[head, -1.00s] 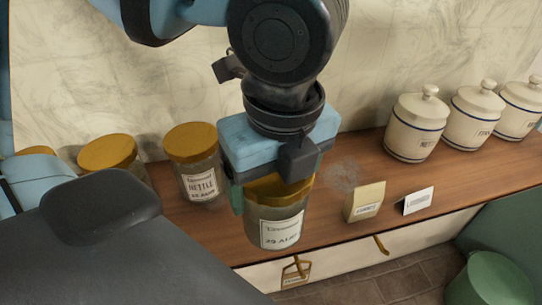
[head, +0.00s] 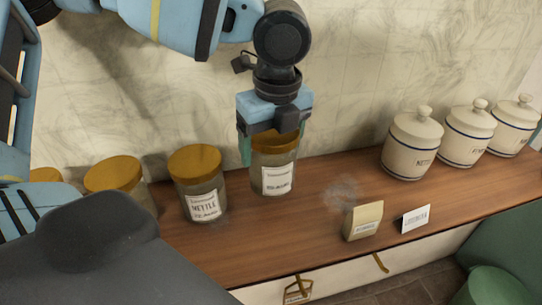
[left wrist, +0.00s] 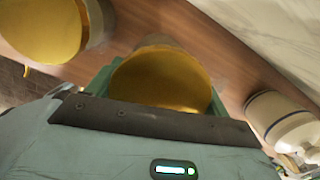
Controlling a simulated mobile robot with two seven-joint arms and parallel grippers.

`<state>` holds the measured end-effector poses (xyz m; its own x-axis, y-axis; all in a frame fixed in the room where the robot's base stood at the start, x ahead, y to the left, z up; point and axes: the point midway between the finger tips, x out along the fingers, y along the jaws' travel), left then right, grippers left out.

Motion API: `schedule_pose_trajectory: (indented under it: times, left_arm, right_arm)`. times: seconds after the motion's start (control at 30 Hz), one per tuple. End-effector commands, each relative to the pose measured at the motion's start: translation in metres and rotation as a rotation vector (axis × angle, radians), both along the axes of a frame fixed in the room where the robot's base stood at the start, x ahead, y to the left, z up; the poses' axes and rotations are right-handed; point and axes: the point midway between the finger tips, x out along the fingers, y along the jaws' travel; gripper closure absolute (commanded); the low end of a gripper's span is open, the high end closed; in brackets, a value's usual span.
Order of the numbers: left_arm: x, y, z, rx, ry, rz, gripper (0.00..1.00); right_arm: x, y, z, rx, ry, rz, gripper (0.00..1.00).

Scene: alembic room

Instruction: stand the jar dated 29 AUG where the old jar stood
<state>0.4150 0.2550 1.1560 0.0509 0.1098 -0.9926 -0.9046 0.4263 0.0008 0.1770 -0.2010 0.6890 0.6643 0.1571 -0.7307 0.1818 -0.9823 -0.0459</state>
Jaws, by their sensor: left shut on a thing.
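My left gripper (head: 275,138) is shut on a glass jar (head: 277,180) with a gold lid and a white label, whose small date line is hard to read now. The jar is upright at the back of the wooden shelf (head: 285,225); I cannot tell whether its base touches the wood. In the left wrist view its gold lid (left wrist: 160,82) sits between the fingers. A pale dusty patch (head: 343,194) marks the bare shelf to its right. A similar jar labelled NETTLE (head: 200,185) stands just left of the held jar. My right gripper is not in view.
More gold-lidded jars (head: 115,175) stand at the left. A small paper packet (head: 362,220) and a white card (head: 414,218) are at the front edge, right of the patch. White lidded canisters (head: 412,145) stand at the right. A green container (head: 495,288) is below.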

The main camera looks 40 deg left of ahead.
Motion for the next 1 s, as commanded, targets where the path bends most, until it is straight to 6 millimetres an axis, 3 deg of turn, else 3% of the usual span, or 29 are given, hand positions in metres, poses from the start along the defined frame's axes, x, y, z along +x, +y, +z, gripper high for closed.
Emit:
schedule_pose_trajectory:
  times: [0.3, 0.7, 0.73, 0.87, 1.0]
  left_arm:
    - [0.003, 0.003, -0.032, 0.000, -0.004, 0.001, 0.53]
    - [0.004, 0.003, -0.039, -0.001, -0.001, 0.002, 0.53]
    - [0.003, 0.003, -0.039, 0.000, 0.000, 0.002, 0.18]
    - [0.003, 0.003, -0.038, -0.001, -0.001, 0.002, 0.01]
    - [0.003, 0.003, -0.038, -0.001, -0.001, 0.002, 0.00]
  right_arm:
    - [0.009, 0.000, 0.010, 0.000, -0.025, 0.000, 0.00]
    - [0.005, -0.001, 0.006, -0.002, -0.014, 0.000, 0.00]
    - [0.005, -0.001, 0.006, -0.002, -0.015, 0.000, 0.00]
    - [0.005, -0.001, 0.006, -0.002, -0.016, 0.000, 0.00]
    - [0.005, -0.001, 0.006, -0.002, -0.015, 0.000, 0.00]
